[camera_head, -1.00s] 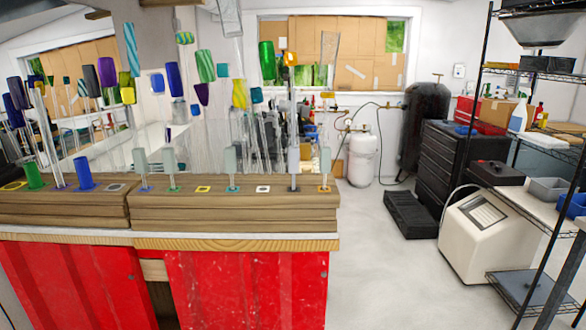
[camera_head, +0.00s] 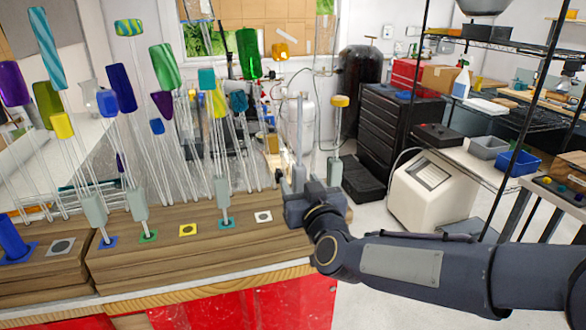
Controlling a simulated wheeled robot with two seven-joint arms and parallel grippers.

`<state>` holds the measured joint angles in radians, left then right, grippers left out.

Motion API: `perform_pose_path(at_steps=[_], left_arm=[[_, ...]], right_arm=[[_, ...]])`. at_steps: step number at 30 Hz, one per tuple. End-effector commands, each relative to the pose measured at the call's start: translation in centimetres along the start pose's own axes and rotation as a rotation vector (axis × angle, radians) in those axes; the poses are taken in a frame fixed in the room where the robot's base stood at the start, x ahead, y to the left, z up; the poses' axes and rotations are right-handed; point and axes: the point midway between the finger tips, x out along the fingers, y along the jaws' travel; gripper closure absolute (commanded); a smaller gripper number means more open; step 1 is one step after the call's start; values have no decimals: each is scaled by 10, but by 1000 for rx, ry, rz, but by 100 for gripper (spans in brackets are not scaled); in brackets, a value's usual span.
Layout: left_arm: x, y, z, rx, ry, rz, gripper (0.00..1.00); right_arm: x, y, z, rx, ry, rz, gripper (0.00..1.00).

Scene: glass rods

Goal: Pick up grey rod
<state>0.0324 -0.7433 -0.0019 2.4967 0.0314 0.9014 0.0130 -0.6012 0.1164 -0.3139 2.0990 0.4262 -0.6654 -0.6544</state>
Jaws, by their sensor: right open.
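My right gripper (camera_head: 299,184) comes in from the right, over the right end of the wooden rack (camera_head: 200,255). It is open. A clear upright rod that looks like the grey rod (camera_head: 300,125) rises just behind it. The gripper hides the rod's lower part and its seat. I cannot tell whether the rod is between the fingers. My left gripper is not in view.
A yellow-topped rod (camera_head: 338,130) stands close to the right of the gripper. Several coloured-top rods, such as a teal-seated one (camera_head: 222,195), stand to the left. The yellow (camera_head: 188,230) and white (camera_head: 263,217) seats are empty. Metal shelving (camera_head: 500,130) is at the right.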

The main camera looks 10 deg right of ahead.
Motion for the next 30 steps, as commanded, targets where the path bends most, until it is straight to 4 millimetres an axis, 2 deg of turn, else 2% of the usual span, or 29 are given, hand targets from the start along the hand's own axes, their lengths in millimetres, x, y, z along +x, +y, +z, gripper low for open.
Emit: perform_pose_path(at_steps=[12,20,23,30], left_arm=[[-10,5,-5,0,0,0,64],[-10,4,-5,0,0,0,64],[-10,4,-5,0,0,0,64],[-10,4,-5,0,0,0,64]], right_arm=[[54,8,-4,0,-3,-2,49],[57,8,-3,1,-2,-2,49],[57,8,-3,1,-2,-2,60],[56,8,-4,1,-2,-3,91]])
